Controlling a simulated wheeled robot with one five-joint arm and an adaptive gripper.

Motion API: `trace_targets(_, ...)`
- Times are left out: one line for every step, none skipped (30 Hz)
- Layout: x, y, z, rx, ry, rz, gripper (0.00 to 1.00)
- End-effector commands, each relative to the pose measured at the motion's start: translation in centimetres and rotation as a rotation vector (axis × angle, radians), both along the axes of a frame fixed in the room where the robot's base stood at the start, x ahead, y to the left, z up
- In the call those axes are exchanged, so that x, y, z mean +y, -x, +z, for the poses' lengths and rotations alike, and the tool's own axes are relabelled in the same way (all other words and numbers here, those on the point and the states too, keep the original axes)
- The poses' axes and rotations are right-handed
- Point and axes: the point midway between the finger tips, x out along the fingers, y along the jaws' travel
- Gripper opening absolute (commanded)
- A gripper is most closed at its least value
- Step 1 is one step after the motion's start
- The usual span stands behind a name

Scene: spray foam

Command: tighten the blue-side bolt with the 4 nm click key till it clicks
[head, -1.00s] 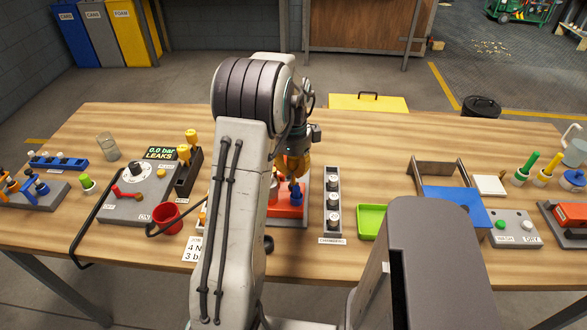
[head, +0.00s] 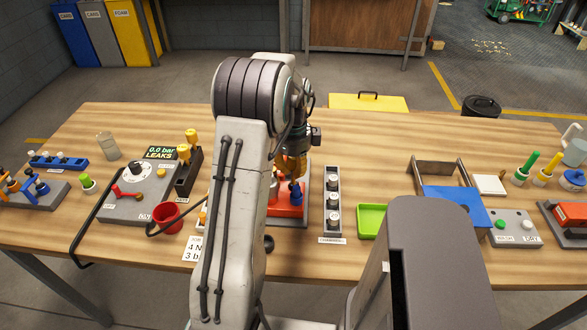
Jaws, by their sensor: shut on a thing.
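My gripper (head: 293,168) points down over the red block (head: 288,208) at the middle of the bench. It is shut on the click key, of which little more than yellow-orange near the fingers can be made out. A blue part (head: 296,194) stands on the red block, just below my gripper. The bolt head and the key's tip are too small and covered to tell whether they meet. My arm hides the left part of the block.
A rack with yellow-handled tools (head: 187,170), a red cup (head: 167,216) and a grey panel reading "0.0 bar LEAKS" (head: 139,193) are to the left. A grey strip with several round parts (head: 332,203) and a green tray (head: 371,220) are close on the right.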

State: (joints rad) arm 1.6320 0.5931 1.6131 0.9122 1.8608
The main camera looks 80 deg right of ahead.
Motion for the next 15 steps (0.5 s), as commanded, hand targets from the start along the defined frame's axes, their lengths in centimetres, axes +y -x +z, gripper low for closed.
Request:
trace_targets(-0.03,0.01,0.01,0.000,0.001,-0.002,0.00)
trace_targets(-0.03,0.01,0.01,0.000,0.001,-0.002,0.00)
trace_targets(-0.03,0.01,0.01,0.000,0.001,-0.002,0.00)
trace_targets(-0.03,0.01,0.01,0.000,0.001,-0.001,0.00)
trace_targets(-0.04,0.01,0.01,0.000,0.001,-0.001,0.00)
trace_targets(-0.04,0.01,0.01,0.000,0.001,-0.001,0.00)
trace_targets(-0.04,0.01,0.01,0.000,0.001,-0.003,0.00)
trace_targets(-0.04,0.01,0.02,0.000,0.001,-0.009,0.00)
trace_targets(-0.04,0.01,0.02,0.000,0.001,-0.024,0.00)
trace_targets(-0.04,0.01,0.02,-0.001,0.001,-0.043,0.00)
trace_targets(-0.04,0.01,0.03,-0.001,0.001,-0.064,0.00)
trace_targets(-0.05,0.02,0.03,-0.002,0.001,-0.095,0.00)
trace_targets(-0.05,0.02,0.03,-0.003,0.002,-0.117,0.00)
trace_targets(-0.05,0.02,0.05,-0.004,0.001,-0.139,0.00)
trace_targets(-0.05,0.02,0.06,-0.004,0.002,-0.164,0.00)
